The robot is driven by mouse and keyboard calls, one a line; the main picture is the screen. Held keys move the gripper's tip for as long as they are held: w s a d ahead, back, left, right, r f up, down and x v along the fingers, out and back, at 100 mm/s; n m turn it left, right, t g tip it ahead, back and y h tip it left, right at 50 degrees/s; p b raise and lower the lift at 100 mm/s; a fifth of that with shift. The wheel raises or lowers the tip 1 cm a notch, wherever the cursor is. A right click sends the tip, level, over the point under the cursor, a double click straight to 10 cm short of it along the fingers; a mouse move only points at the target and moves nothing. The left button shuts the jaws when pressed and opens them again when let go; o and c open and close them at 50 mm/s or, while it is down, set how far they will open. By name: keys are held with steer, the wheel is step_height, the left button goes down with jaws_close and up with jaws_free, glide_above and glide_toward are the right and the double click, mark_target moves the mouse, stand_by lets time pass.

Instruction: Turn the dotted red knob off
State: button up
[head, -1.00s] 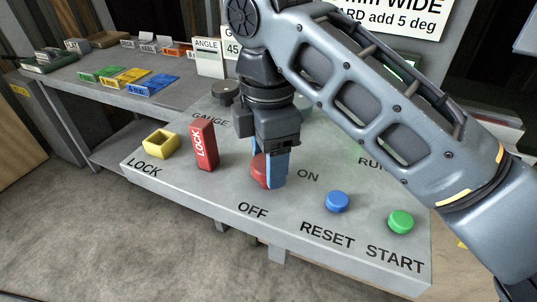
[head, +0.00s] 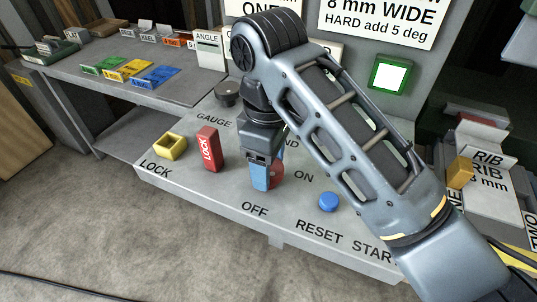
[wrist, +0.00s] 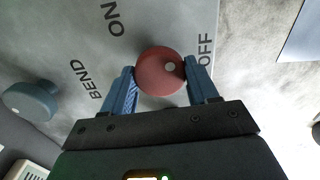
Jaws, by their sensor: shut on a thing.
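The red knob (head: 277,174) stands on the grey panel between the words ON and OFF, partly hidden by my gripper in the head view. My gripper (wrist: 160,67) is shut on the knob, with one blue finger on each side. In the head view my gripper (head: 264,185) points down onto the panel, one finger in front of the knob.
A red LOCK block (head: 208,149) and a yellow square socket (head: 170,146) stand left of the knob. A blue RESET button (head: 329,202) is to the right. A dark GAUGE knob (head: 228,94) is behind. A blue-grey knob (wrist: 30,100) sits near BEND.

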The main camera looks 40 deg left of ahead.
steer(key=m, duration=0.4)
steer(key=shift+m, duration=2.6)
steer(key=o, duration=1.1)
steer(key=shift+c, duration=0.2)
steer(key=shift+r, duration=3.95)
